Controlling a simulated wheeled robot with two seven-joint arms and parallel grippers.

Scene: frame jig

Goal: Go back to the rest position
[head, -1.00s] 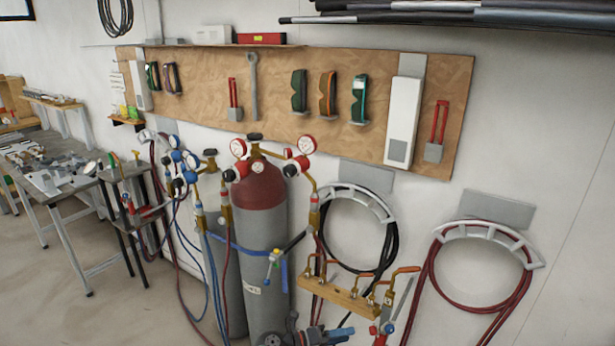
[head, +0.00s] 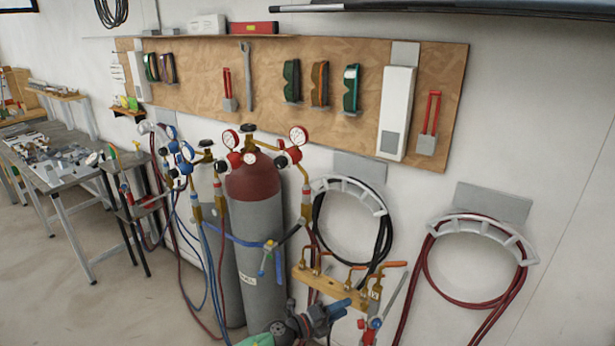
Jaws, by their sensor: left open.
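The task names no other object.
A grey cylinder with a dark red top (head: 255,225) stands by the wall. A brass manifold (head: 335,288) is to its right. Hoses hang on white racks (head: 485,228). A metal table (head: 62,180) stands left, with bare floor (head: 45,285) before it.

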